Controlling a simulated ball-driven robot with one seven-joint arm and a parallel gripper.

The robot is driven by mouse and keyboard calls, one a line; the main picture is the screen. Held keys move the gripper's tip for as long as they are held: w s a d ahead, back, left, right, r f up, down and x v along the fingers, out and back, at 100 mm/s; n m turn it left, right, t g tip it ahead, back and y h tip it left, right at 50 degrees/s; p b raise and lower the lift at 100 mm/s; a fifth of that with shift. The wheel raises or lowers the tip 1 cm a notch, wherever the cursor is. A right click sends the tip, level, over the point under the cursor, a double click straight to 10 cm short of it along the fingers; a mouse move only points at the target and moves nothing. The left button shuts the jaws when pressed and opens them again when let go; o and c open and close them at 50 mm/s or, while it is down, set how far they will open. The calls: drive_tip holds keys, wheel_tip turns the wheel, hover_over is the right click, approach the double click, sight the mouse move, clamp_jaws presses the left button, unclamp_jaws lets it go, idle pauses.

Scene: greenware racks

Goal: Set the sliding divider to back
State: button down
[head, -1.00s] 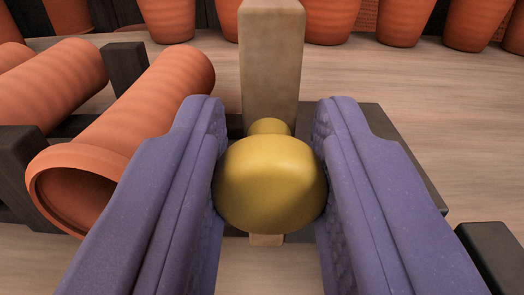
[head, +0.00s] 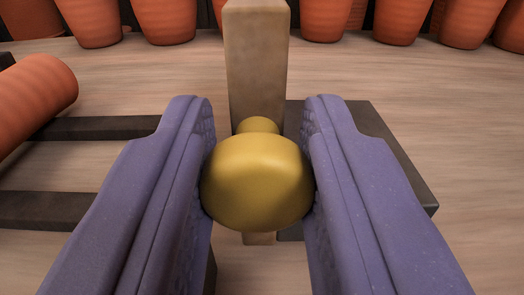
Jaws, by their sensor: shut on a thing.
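My gripper (head: 258,185) has two purple fingers shut on a yellow rounded knob (head: 257,182). The knob sits in front of an upright pale wooden post (head: 257,65), which looks like the sliding divider. A short yellow neck shows between knob and post. The post's lower part is mostly hidden behind the knob, with a small bit showing just below it. A dark flat block (head: 370,150) lies right of the post, partly behind the right finger.
Dark rails (head: 95,128) run across at left, with one terracotta cylinder (head: 35,105) lying at the far left. Several terracotta pots (head: 395,20) stand along the back. Bare pale wood shows between them and the gripper.

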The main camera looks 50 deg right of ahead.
drive_tip(key=shift+r, duration=0.1)
drive_tip(key=c, duration=0.9)
unclamp_jaws()
drive_tip(key=shift+a, duration=0.1)
drive_tip(key=v, duration=0.7)
drive_tip(key=shift+s+a, duration=0.2)
drive_tip(key=shift+s, duration=0.05)
